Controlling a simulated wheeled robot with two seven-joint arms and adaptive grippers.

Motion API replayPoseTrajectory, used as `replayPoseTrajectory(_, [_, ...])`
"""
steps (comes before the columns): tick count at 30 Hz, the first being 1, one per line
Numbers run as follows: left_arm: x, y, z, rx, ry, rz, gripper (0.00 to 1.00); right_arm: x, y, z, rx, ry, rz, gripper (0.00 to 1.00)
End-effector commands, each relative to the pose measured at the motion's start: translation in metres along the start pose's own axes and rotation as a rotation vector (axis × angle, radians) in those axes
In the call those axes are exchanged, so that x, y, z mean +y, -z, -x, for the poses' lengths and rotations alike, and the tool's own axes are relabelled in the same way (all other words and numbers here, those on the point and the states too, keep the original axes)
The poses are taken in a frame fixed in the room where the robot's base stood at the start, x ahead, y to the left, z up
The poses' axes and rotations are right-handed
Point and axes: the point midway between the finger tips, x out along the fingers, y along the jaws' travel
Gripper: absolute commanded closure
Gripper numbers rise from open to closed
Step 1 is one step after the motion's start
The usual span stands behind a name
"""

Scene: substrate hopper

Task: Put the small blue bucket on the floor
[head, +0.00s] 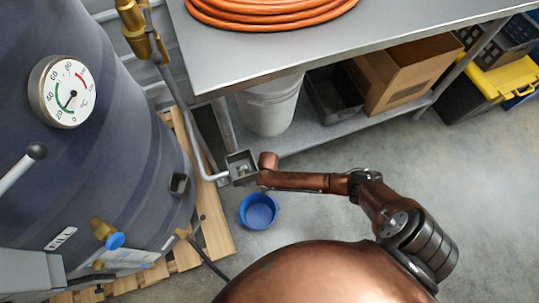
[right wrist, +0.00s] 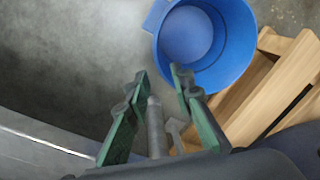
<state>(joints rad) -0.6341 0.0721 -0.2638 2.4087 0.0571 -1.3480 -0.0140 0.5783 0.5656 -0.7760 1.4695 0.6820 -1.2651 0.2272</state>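The small blue bucket (head: 259,211) appears to stand upright on the grey concrete floor beside the wooden pallet, with its open top facing up. It looks empty. My left gripper is in neither view.
A large dark tank (head: 90,130) with a gauge stands on the wooden pallet (head: 216,228) at left. A steel table (head: 300,55) has a lower shelf holding a pale bucket (head: 268,108) and a cardboard box (head: 405,75).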

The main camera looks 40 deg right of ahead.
Motion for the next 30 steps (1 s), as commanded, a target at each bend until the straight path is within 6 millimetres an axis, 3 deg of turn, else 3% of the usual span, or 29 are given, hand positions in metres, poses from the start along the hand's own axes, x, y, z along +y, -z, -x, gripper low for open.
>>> replayPoseTrajectory(1, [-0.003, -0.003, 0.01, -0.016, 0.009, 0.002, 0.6, 0.0, 0.001, 0.009, 0.003, -0.002, 0.0, 0.78])
replayPoseTrajectory(6, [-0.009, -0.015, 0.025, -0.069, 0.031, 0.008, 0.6, 0.0, 0.0, 0.019, 0.001, -0.001, 0.0, 0.78])
replayPoseTrajectory(16, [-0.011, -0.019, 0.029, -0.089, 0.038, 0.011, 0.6, 0.0, -0.001, 0.021, -0.001, 0.001, 0.0, 0.78])
replayPoseTrajectory(19, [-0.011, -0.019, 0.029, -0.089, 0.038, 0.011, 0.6, -0.008, -0.005, 0.018, -0.001, 0.011, 0.003, 0.78])
replayPoseTrajectory(23, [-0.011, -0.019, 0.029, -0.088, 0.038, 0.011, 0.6, -0.05, -0.03, 0.007, 0.007, 0.061, 0.018, 0.78])
replayPoseTrajectory(26, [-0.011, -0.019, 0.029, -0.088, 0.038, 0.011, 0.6, -0.098, -0.062, 0.002, 0.028, 0.117, 0.02, 0.78])
replayPoseTrajectory(30, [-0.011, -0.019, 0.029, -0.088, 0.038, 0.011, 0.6, -0.15, -0.107, 0.014, 0.075, 0.17, -0.017, 0.78])
